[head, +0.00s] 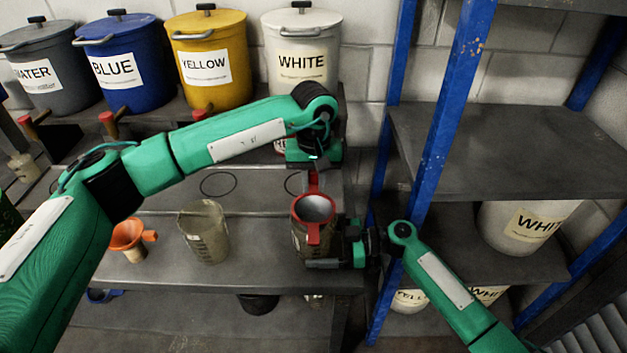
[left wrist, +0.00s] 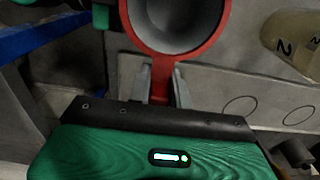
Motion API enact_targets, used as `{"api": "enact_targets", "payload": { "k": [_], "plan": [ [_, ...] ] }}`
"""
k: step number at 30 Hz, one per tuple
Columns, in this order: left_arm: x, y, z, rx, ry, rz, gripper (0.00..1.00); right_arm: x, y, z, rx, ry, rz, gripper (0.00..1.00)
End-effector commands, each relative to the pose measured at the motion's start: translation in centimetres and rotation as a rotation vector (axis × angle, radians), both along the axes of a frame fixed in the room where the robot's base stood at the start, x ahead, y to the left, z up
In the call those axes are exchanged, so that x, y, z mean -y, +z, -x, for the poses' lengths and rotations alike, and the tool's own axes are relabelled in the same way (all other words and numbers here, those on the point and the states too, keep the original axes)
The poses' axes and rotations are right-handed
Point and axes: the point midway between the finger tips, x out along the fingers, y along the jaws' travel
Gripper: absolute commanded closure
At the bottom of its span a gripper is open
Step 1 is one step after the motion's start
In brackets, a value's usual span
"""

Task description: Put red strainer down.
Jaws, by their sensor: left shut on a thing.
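The red strainer (head: 299,207) has a red ring, a grey mesh bowl and red handles. It is at the mouth of a clear beaker (head: 299,244) near the shelf's right end. I cannot tell whether it rests on the rim. My left gripper (head: 314,172) is shut on the strainer's far handle, from behind. In the left wrist view the fingers (left wrist: 160,85) flank the red handle, and the strainer (left wrist: 213,42) is at the top. My right gripper (head: 333,246) is at the beaker's right side, one finger across its front. Its grip is partly hidden.
Another clear beaker (head: 204,233) and an orange funnel (head: 127,238) stand left on the grey shelf (head: 250,277). Several labelled paint drums, including a yellow one (head: 208,90) and a white one (head: 300,35), line the back. A blue rack post (head: 440,130) stands close right.

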Motion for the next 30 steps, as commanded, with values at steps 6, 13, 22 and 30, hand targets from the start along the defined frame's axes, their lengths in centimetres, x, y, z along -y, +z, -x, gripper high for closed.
{"api": "enact_targets", "payload": {
  "k": [6,13,22,30],
  "plan": [
    [0.0,-0.7,0.0,-0.001,0.001,-0.002,1.00,0.0,0.0,0.0,0.000,0.000,0.000,0.35],
    [0.0,-1.0,0.0,0.000,0.001,-0.001,0.72,0.0,0.0,0.0,0.000,0.000,0.000,0.35],
    [0.0,-1.0,0.0,0.000,0.000,-0.001,0.58,0.0,0.0,0.0,0.000,0.000,0.000,0.35],
    [0.0,1.4,-0.1,0.003,0.000,0.000,0.58,0.0,0.0,0.0,0.000,0.000,0.000,0.35]
  ]
}}
